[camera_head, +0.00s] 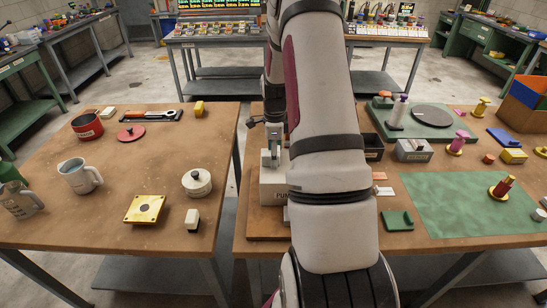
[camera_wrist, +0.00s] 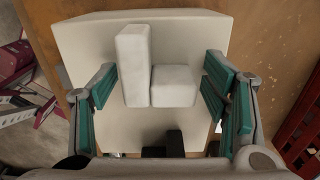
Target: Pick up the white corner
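The white corner (camera_wrist: 160,75) shows in the wrist view as an L-shaped piece, with a tall arm on the left and a low block on the right. It rests on the pale top of a box (camera_wrist: 85,38). My gripper (camera_wrist: 160,90) is open, with one green-padded finger on each side of the corner. The pads look close to its sides, with no clear grip. In the head view my gripper (camera_head: 271,138) is over the cream box (camera_head: 272,190) with dark, partly hidden lettering. My arm hides part of this area.
The right table holds a green mat (camera_head: 440,210), a grey box (camera_head: 413,150), a dark bin (camera_head: 372,147) and a green holder (camera_head: 397,220). A gap separates the tables.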

